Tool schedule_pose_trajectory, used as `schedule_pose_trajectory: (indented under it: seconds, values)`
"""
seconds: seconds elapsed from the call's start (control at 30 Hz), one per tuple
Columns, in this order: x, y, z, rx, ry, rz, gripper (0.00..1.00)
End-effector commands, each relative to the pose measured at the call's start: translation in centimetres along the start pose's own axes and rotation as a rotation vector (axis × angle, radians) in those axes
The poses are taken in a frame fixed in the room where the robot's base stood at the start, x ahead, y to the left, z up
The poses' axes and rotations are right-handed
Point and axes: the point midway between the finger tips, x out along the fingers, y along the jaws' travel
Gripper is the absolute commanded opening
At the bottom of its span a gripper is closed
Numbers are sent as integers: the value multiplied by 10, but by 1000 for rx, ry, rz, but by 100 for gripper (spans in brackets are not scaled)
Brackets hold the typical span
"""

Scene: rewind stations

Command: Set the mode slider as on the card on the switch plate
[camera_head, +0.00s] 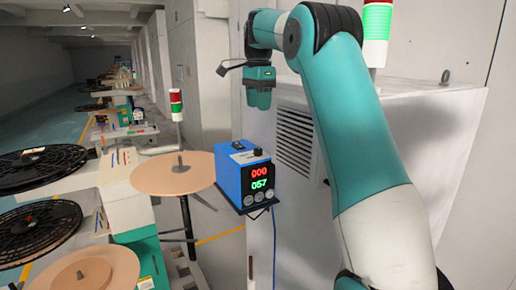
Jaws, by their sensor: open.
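My gripper (260,102) points down at the upper middle of the view, above the blue box (228,178) and apart from it. It is open, with nothing seen between its fingers. The blue box has a red readout (260,171) of 000 and a green one (259,184) of 057, with round dials below. A small dark knob (238,146) and a pale panel (246,155) are on its top, too small to read. I cannot make out the mode slider, the switch plate or the card.
A grey cabinet (300,195) with a vent grille stands behind my arm. A tan disc (172,172) on a stand is left of the box. Black reels (42,165) and machines line the left. A signal lamp (376,35) stands behind my arm.

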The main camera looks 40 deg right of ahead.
Motion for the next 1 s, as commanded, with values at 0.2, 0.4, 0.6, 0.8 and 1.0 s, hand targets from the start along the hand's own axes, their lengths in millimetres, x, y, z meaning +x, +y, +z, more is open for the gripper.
schedule_pose_trajectory:
  seconds: [0.2,0.4,0.6,0.8,1.0]
  values:
    - [26,0,1,-2,2,1,49]
    - [64,1,1,-3,2,0,49]
    - [98,1,1,-4,2,0,49]
    - [124,1,1,-4,2,0,49]
    - [136,1,0,-3,2,0,49]
